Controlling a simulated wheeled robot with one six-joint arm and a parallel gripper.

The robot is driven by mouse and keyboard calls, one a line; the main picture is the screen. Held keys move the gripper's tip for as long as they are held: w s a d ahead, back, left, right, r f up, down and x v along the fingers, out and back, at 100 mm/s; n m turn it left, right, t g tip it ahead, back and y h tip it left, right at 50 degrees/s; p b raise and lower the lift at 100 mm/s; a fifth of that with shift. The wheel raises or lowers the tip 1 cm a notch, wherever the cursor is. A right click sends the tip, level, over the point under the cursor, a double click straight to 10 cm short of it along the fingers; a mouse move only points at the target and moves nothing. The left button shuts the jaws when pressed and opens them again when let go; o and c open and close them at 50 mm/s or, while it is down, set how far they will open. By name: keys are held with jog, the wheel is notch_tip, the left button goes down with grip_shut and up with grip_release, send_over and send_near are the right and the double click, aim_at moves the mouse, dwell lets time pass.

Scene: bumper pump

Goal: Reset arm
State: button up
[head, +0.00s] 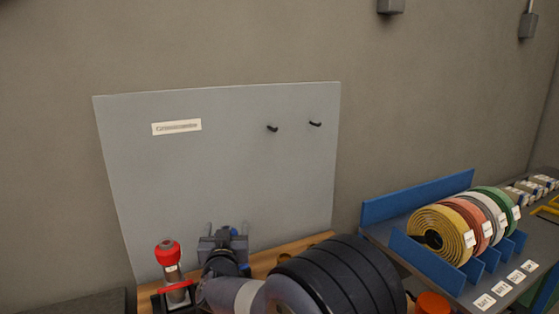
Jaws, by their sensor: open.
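My gripper (227,230) is at the lower middle of the head view, in front of the grey upright panel (210,170). Its two fingers point away toward the panel and stand apart, with nothing visible between them. A small metal cylinder with a red rounded top (168,252) stands upright just left of my gripper, with a red band and a dark holder low on it. My gripper does not appear to touch it. My grey arm links hide part of the wooden surface (296,244) below.
The panel has a white label (177,127) and two black hooks (272,128), (315,124). To the right, a blue rack (436,261) holds several coloured rolls (437,232) on a dark table. A large black ribbed shape (345,275) fills the lower middle, beside an orange round thing (432,303).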

jog(key=s+b, duration=0.2)
jog(key=s, duration=0.8)
jog(key=w+p, duration=0.2)
jog(key=w, duration=0.9)
jog(key=shift+s+f+b, duration=0.1)
jog(key=shift+f+b, duration=0.2)
jog(key=shift+b, duration=0.45)
jog(key=shift+s+r+n+y+b, duration=0.15)
jog(key=shift+n+y+b, duration=0.35)
jog(key=shift+y+b, duration=0.35)
jog(key=shift+a+n+g+y+b, duration=0.15)
jog(key=shift+n+g+y+b, duration=0.2)
jog(key=shift+y+b, duration=0.35)
jog(key=shift+a+r+n+g+y+b, duration=0.1)
jog(key=shift+n+g+y+b, duration=0.15)
jog(key=shift+n+y+b, duration=0.5)
jog(key=shift+a+r+n+g+y+p, duration=0.1)
jog(key=shift+r+n+g+y+p, duration=0.15)
jog(key=shift+n+g+y+p, duration=0.6)
